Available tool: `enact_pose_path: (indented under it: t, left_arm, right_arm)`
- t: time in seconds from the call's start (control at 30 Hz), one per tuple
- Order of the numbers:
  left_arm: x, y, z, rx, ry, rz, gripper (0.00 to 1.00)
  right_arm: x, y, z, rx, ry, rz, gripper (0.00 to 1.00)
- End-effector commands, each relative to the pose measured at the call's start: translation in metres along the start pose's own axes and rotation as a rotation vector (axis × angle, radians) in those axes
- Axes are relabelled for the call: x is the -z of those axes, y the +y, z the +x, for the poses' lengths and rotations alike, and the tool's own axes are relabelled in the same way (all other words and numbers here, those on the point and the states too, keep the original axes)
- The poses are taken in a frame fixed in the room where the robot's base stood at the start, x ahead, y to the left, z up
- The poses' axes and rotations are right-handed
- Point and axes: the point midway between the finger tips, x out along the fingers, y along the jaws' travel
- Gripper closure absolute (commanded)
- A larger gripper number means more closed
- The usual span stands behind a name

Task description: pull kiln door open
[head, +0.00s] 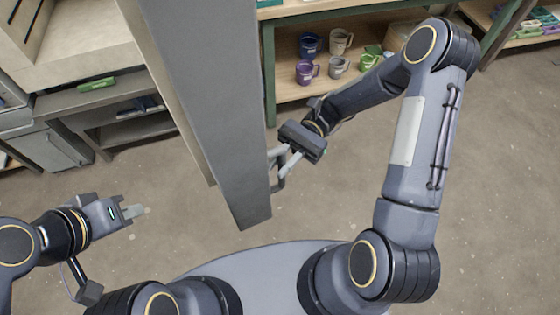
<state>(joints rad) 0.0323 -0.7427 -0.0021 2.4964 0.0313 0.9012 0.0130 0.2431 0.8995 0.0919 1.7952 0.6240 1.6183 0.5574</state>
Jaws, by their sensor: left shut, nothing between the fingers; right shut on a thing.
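The kiln door (215,110) is a thick grey slab that runs from the top of the head view down to the middle, standing swung out from the kiln body (75,50) at the upper left. A bar handle (277,180) sits on its right side, near the lower end. My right gripper (284,165) is shut on the handle, partly hiding it. My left gripper (138,211) is shut and empty, over the floor at the lower left, apart from the door.
A green-framed shelf (269,70) at the back holds several mugs, among them a purple mug (306,72). A bench with a lower shelf (125,130) stands at the left. A second shelf (520,25) is at the upper right. The floor (490,190) at the right is clear.

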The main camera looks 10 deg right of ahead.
Motion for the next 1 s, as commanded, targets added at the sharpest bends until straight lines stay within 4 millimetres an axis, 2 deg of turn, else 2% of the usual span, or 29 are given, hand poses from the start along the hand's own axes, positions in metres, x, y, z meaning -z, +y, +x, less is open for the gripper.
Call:
enact_pose_path:
  t: [0.47,0.5,0.63,0.9,1.0]
  left_arm:
    - [0.0002,0.0002,-0.0004,0.0,0.0,0.0,1.0]
    - [0.0002,0.0002,-0.0004,0.0,0.0,0.0,1.0]
    - [0.0002,0.0002,-0.0004,0.0,0.0,0.0,1.0]
    - [0.0001,0.0001,-0.0002,0.0,0.0,0.0,1.0]
    - [-0.0004,-0.0003,0.0007,0.0,0.0,0.0,1.0]
  right_arm:
    - [-0.0004,-0.0009,-0.0015,0.008,0.001,-0.001,1.0]
    - [-0.0004,-0.001,-0.0015,0.008,0.001,-0.001,0.79]
    - [-0.0003,-0.0008,-0.0014,0.007,0.001,-0.001,0.63]
    - [0.0001,-0.0006,-0.0019,0.006,0.001,0.0,0.63]
    - [0.0009,-0.0009,-0.0084,0.009,0.002,0.0,0.63]
